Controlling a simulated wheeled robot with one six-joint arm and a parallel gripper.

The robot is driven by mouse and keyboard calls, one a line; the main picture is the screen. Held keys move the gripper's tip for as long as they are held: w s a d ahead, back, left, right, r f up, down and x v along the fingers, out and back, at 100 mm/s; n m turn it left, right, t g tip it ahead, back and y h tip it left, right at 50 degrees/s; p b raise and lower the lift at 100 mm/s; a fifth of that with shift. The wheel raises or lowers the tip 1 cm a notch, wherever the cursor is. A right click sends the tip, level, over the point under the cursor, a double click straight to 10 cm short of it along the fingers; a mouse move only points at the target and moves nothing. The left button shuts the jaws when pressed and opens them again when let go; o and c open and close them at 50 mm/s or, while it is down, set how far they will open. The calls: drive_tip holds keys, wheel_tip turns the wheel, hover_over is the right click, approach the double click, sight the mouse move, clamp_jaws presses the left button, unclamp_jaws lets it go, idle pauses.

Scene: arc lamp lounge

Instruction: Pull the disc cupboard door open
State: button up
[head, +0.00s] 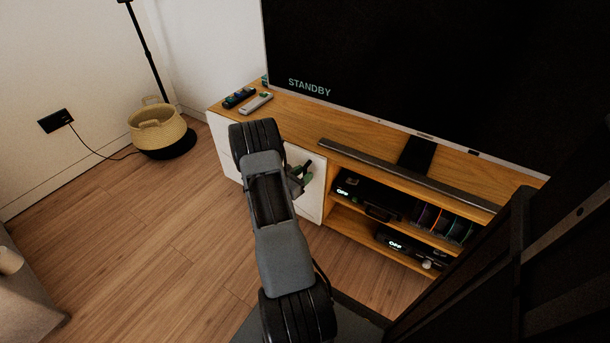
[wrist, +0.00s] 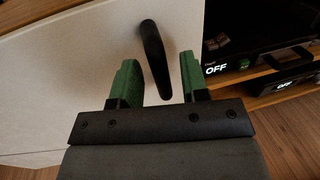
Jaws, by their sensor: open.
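The white cupboard door (wrist: 75,75) fills the left of the wrist view, with a dark bar handle (wrist: 152,55) near its right edge. My gripper (wrist: 157,80) is open, with one green finger on each side of the handle's lower end. I cannot tell if either finger touches the handle. In the head view my gripper (head: 301,174) is at the white cupboard front (head: 313,198), and my arm hides much of that front. The door looks flush with the cabinet.
Open shelves (head: 385,225) right of the door hold dark devices showing OFF and several discs. A soundbar (head: 400,172) and remotes (head: 257,102) lie on the wooden top below a large TV (head: 430,70). A basket (head: 158,131) stands at left. Floor before the cabinet's left is clear.

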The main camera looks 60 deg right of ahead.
drive_tip(key=shift+s+d, duration=0.1)
drive_tip(key=shift+d, duration=0.45)
clamp_jaws()
